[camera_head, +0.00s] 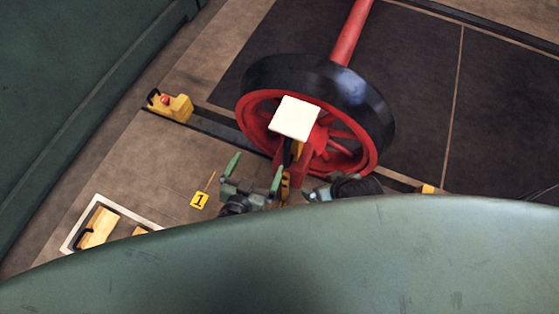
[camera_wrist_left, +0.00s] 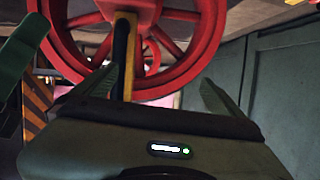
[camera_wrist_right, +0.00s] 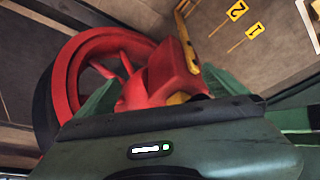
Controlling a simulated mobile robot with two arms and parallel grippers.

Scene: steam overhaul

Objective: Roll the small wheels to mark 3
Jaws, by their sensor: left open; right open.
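A wheel with a dark tyre (camera_head: 355,90) and red spokes stands on the dark floor in the head view, with a red axle (camera_head: 349,35) running from it to the upper right. A red block with a pale square top (camera_head: 295,118) is in front of its hub. My left gripper (camera_head: 254,174) is open near the wheel; a yellow-black bar (camera_wrist_left: 124,50) shows between its fingers, apparently not gripped. My right gripper (camera_wrist_right: 155,92) is open, with the red block (camera_wrist_right: 163,75) and wheel (camera_wrist_right: 65,85) beyond its fingers. A yellow mark 1 (camera_head: 199,200) lies left; mark 2 (camera_wrist_right: 237,11) shows in the right wrist view. Mark 3 is not visible.
A yellow stop with a red knob (camera_head: 171,106) sits at the left end of the rail slot. A white-edged tray (camera_head: 143,213) with yellow blocks lies at lower left. A large green body (camera_head: 300,260) hides the foreground. Dark floor to the right is clear.

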